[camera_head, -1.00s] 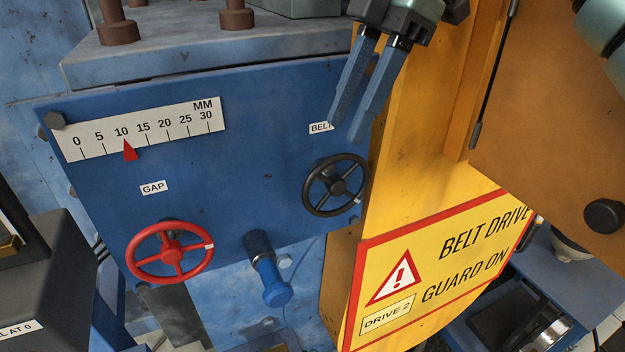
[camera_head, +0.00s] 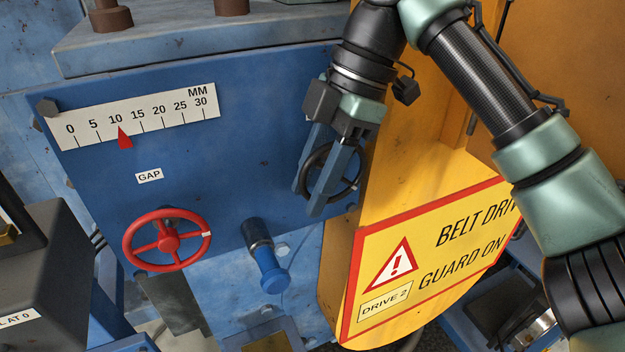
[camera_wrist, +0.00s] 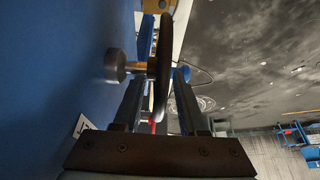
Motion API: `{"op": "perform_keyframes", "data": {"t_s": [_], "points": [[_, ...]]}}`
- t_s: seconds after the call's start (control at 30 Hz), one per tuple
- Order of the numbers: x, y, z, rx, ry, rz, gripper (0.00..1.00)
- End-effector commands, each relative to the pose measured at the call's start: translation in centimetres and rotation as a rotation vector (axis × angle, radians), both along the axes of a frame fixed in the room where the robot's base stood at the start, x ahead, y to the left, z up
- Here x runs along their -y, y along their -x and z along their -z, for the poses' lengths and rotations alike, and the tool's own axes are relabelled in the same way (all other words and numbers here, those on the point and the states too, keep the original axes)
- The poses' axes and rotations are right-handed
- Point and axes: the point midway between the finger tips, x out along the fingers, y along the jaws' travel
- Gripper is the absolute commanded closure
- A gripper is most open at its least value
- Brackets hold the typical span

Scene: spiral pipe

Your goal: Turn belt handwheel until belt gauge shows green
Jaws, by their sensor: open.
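The black belt handwheel (camera_head: 352,191) is on the right of the blue panel, partly hidden by my gripper. My gripper (camera_head: 309,202) is open, its two blue fingers reaching down over the wheel on its left side. In the wrist view the wheel (camera_wrist: 163,65) shows edge-on, its rim between the two fingers (camera_wrist: 155,95); I cannot tell whether either finger touches it. The BELT label is hidden behind my gripper. No belt gauge with a green zone can be made out.
A red handwheel (camera_head: 166,240) under the GAP label (camera_head: 149,176) and a blue-handled knob (camera_head: 271,270) sit left of the belt wheel. The yellow belt guard (camera_head: 400,190) stands close on the right.

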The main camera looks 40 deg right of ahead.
Motion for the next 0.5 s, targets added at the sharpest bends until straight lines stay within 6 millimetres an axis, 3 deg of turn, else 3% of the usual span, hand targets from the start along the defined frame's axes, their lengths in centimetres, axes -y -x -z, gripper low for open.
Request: {"op": "perform_keyframes", "data": {"t_s": [0.17, 0.4, 0.5], "points": [[-0.01, -0.01, 0.01, 0.0, 0.0, 0.0, 0.59], [0.0, 0.0, -0.01, 0.0, 0.0, 0.0, 0.98], [-0.01, 0.0, -0.01, 0.0, 0.0, -0.001, 1.0]]}}
